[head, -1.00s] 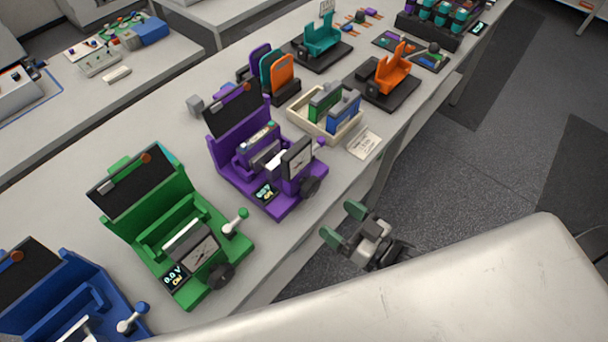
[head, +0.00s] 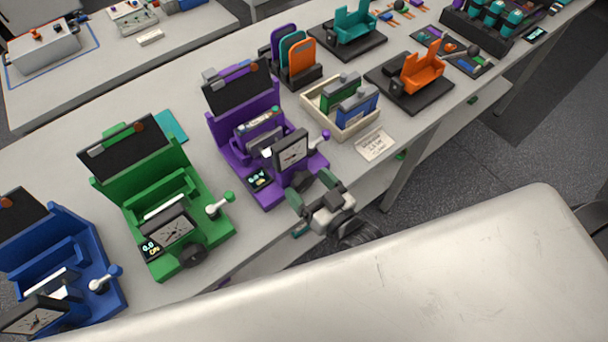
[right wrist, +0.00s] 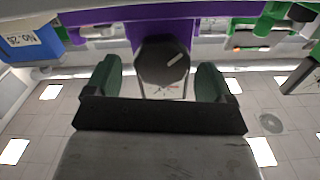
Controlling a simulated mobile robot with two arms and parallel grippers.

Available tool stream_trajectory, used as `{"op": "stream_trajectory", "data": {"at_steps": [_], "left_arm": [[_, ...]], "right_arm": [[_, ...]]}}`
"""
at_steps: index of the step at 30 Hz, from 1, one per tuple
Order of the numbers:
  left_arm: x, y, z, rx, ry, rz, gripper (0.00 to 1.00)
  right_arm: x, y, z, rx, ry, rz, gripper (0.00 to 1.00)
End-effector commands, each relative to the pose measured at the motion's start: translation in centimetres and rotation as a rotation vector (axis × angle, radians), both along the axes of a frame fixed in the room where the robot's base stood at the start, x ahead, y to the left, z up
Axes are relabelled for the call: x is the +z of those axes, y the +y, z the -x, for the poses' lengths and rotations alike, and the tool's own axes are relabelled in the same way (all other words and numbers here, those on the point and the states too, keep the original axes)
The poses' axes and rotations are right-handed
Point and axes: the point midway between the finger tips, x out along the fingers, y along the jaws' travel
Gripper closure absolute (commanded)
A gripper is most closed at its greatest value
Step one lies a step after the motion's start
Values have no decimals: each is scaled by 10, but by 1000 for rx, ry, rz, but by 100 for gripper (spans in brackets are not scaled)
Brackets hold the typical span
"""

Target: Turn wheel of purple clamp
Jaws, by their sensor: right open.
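The purple clamp (head: 235,140) stands on the table in the head view, with a dial gauge (head: 291,148), a small lit display and a purple-knobbed lever. Its black wheel (right wrist: 163,62) carries a white mark in the right wrist view. My right gripper (head: 308,202) is open at the table's front edge, directly before the purple clamp, and partly covers the wheel in the head view. In the right wrist view, its green fingertips (right wrist: 160,80) stand on either side of the wheel with gaps at both sides. I cannot tell how deep the wheel sits between them. My left gripper is not in view.
A green clamp (head: 150,215) and a blue clamp (head: 65,265) stand to the left. A beige tray (head: 357,132) with green and blue blocks and a white card (head: 375,145) lie right of the purple clamp. Floor space is free before the table.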

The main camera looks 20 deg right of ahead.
Motion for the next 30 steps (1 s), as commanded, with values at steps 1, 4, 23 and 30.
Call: {"op": "stream_trajectory", "data": {"at_steps": [1, 4, 23, 30], "left_arm": [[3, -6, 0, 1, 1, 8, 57], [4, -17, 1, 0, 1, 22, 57], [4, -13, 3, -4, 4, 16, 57], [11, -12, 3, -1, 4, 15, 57]], "right_arm": [[1, 3, -7, 0, -1, -1, 16], [1, 6, -15, 1, 0, -1, 16], [-1, 8, -19, 1, 1, 0, 56], [2, 7, -20, 1, 32, -85, 66]]}}
